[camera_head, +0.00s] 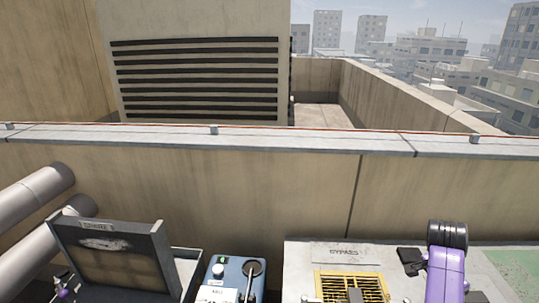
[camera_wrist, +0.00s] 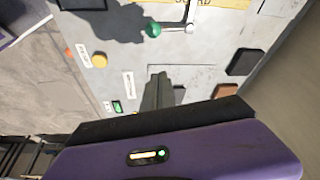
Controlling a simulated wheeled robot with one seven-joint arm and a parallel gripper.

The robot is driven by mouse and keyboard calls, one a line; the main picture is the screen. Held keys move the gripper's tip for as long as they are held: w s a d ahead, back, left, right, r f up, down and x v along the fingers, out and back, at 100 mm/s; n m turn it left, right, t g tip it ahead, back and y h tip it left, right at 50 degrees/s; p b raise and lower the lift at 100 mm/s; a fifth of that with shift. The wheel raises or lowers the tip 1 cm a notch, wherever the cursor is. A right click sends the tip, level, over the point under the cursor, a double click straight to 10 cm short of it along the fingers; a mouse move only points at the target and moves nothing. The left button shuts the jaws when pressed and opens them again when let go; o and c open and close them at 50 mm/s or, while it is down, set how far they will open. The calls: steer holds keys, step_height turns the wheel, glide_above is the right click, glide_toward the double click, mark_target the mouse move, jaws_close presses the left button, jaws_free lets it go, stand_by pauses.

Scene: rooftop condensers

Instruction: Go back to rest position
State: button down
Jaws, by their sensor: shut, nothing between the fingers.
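My gripper (camera_wrist: 158,78) shows in the wrist view as dark fingers closed together, with nothing between them, in front of a purple hand. The fingers point toward a light grey panel (camera_wrist: 195,52); I cannot tell whether they touch it. On the panel are a lever with a green knob (camera_wrist: 153,30), a yellow button (camera_wrist: 100,60) and a small green switch (camera_wrist: 117,106). A black block (camera_wrist: 245,62) and a brown block (camera_wrist: 227,91) lie to the right of the fingers. In the head view my purple arm stands at the lower right, and the fingers cannot be made out clearly.
In the head view, a grey box with a raised lid (camera_head: 110,256) stands at lower left. Beside it is a blue control box (camera_head: 229,284). A panel marked BYPASS (camera_head: 300,256) has a yellow grille (camera_head: 352,287). A parapet (camera_head: 300,141) runs behind; pipes (camera_head: 30,198) are left.

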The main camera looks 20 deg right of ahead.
steer(key=w+d+r+n+t+h, duration=0.4)
steer(key=w+r+n+t+h, duration=0.1)
steer(key=w+r+t, duration=0.15)
steer(key=s+a+r+n+t, duration=0.1)
steer(key=a+n+t, duration=0.35)
steer(key=a, duration=0.35)
steer(key=s+a+r+n+t, duration=0.1)
steer(key=s+a+n+t, duration=0.15)
steer(key=a+n, duration=0.4)
steer(key=s+a+r+n+t+y, duration=0.2)
steer(key=s+a+y, duration=0.7)
steer(key=s+a, duration=1.9)
steer(key=shift+r+n, duration=0.2)
steer(key=shift+n, duration=0.6)
steer(key=shift+b, duration=0.3)
